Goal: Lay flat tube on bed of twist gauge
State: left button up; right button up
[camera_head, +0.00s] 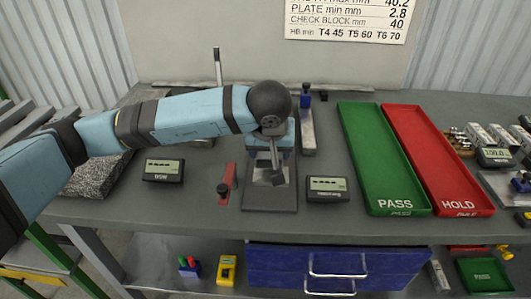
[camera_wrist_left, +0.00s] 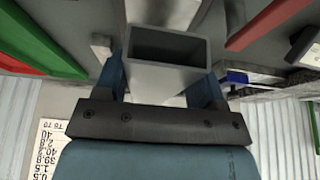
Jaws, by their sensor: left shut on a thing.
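A grey hollow rectangular tube (camera_wrist_left: 160,82) is gripped between the two blue fingers of my left gripper (camera_wrist_left: 158,88), its open end towards the wrist camera. In the head view my left gripper (camera_head: 272,152) points down over a grey plate (camera_head: 270,198) at the middle of the bench. The arm and hand hide most of the tube and much of what stands there. I cannot tell whether the tube touches the plate. A long grey bar fixture (camera_head: 307,135) with a blue part at its back end lies just to the right. Which fixture is the twist gauge is unclear.
A green PASS tray (camera_head: 383,155) and a red HOLD tray (camera_head: 438,155) lie to the right. A display (camera_head: 327,189) and a red piece (camera_head: 229,178) flank the plate. Another display (camera_head: 163,170) and a speckled block (camera_head: 98,175) are further left.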

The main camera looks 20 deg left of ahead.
pick_arm(q)
jog(key=shift+w+d, duration=0.1)
jog(key=shift+d, duration=0.05)
pick_arm(e)
jog(key=shift+f, duration=0.1)
pick_arm(q)
jog(key=shift+f+b, duration=0.15)
jog(key=shift+b, duration=0.3)
notch_tip(320, 180, down, 4)
jog(key=b, duration=0.3)
jog(key=shift+r+b, duration=0.2)
jog(key=shift+b, duration=0.1)
jog(key=shift+f+b, duration=1.15)
pick_arm(e)
jog(key=shift+w+a+f+t, duration=0.15)
jog(key=shift+a+f+t, duration=0.05)
jog(key=shift+f, duration=0.2)
jog(key=shift+w+a+f+t, duration=0.1)
jog(key=shift+a+f+t, duration=0.1)
jog(key=shift+f, duration=0.2)
